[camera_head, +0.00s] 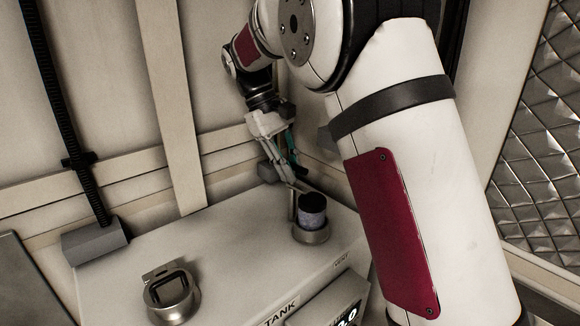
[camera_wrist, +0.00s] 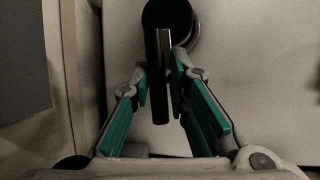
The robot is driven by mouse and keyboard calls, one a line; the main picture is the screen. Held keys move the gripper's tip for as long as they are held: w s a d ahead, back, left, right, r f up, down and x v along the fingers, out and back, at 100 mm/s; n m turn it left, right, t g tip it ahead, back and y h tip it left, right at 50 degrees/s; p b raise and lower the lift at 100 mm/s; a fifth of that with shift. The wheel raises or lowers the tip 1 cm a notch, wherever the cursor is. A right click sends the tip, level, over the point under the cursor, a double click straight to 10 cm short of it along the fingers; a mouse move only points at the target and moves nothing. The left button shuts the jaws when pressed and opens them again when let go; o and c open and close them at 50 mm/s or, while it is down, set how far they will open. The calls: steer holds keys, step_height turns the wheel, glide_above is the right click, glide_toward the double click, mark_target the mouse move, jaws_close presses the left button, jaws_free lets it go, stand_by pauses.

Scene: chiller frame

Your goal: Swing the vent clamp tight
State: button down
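The vent clamp is at the right of the tank top in the head view: a metal ring (camera_head: 312,234) around a dark cylindrical cap (camera_head: 312,209), with a thin upright bar (camera_head: 293,206) at its left. In the wrist view, the round dark cap (camera_wrist: 168,14) is at the top, and a dark bar with a pale edge (camera_wrist: 160,90) runs down from it. My gripper (camera_head: 297,188) reaches down at the clamp. In the wrist view, my gripper's teal-padded fingers (camera_wrist: 162,75) lie on both sides of the bar, close to it. Whether they press on it is unclear.
A second metal fitting with a square hinged frame (camera_head: 172,292) stands at the front left of the tank top (camera_head: 235,245). A grey block with a black ribbed hose (camera_head: 97,240) is at the back left. Walls stand close behind the clamp. A display (camera_head: 335,308) is at the front edge.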

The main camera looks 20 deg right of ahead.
steer(key=c, duration=1.6)
jaws_free()
steer(key=shift+d, duration=0.3)
steer(key=shift+a, duration=0.1)
steer(key=shift+w+a+r, duration=0.15)
steer(key=shift+r, duration=0.05)
steer(key=shift+v, duration=5.7)
